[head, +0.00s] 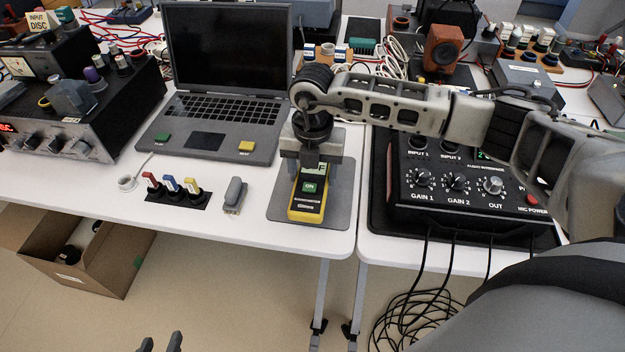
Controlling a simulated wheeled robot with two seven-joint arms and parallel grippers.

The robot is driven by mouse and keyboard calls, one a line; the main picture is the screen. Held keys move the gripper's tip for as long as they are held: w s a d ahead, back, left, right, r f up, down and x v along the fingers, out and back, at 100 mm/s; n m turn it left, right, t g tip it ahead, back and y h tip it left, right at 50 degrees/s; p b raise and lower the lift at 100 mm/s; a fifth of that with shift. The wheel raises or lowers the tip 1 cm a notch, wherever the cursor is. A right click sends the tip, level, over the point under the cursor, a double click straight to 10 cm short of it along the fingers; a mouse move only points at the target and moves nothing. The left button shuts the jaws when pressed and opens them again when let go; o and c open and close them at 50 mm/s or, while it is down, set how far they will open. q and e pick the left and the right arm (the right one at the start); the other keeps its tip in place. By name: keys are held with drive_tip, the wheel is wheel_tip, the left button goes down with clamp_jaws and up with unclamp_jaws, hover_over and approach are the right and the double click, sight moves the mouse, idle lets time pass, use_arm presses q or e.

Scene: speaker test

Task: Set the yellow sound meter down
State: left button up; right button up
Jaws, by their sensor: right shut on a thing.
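The yellow sound meter (308,206) has a dark face and a green "ON" label. It is over the grey mat (342,190) near the front edge of the white table, its lower end toward that edge. I cannot tell whether it touches the mat or is just above it. My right gripper (312,168) points down and is shut on the meter's upper end, hiding part of it. My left gripper (160,343) shows only as two fingertips, apart and empty, at the bottom edge, well away from the table.
An open laptop (225,125) stands behind and left of the mat. A small grey device (235,195) and coloured plugs (173,187) lie left of it. A black audio interface (462,200) is to the right, its cables hanging to the floor. A cardboard box (100,262) is below.

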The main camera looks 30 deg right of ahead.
sight(313, 174)
drive_tip(key=shift+f, duration=1.55)
drive_tip(key=shift+f, duration=0.2)
drive_tip(key=o, duration=1.1)
drive_tip(key=shift+r, duration=0.3)
wheel_tip(313, 174, up, 12)
drive_tip(key=shift+f, duration=0.1)
